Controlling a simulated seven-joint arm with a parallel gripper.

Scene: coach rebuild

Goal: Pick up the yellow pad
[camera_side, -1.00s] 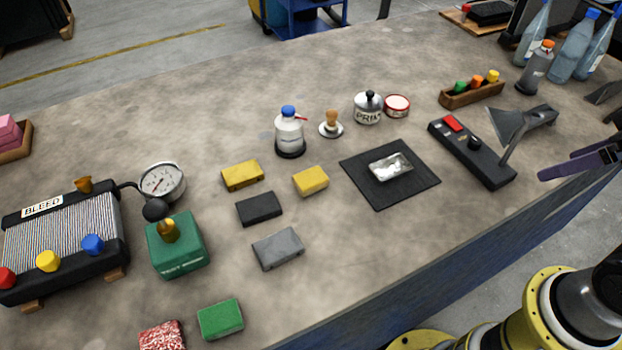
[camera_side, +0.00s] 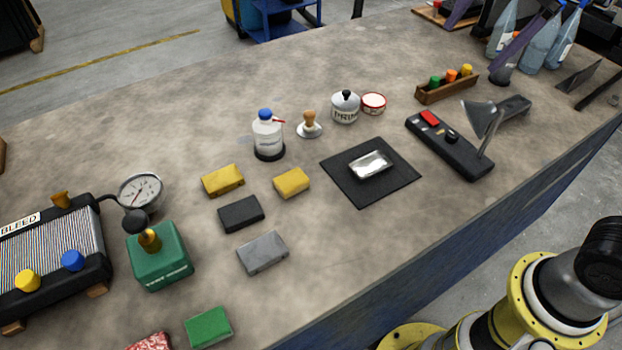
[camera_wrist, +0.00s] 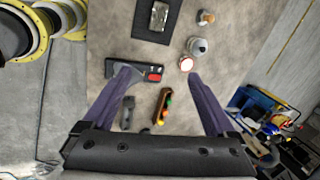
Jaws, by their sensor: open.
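Two yellow blocks lie side by side on the bench in the side view. The left one (camera_side: 223,181) is larger and deeper yellow; the right one (camera_side: 291,183) is smaller and lighter. Neither shows in the wrist view. My gripper (camera_wrist: 159,74) is open and empty, its purple fingers wide apart above the bench. In the side view only parts of its purple fingers (camera_side: 516,43) show at the top right, far from both yellow blocks.
A black block (camera_side: 241,214) and a grey block (camera_side: 263,253) lie just in front of the yellow ones. A white bottle (camera_side: 268,138) stands behind them. A black mat (camera_side: 392,192) with a silver dish lies to the right, before a lamp (camera_side: 482,118) and bottles.

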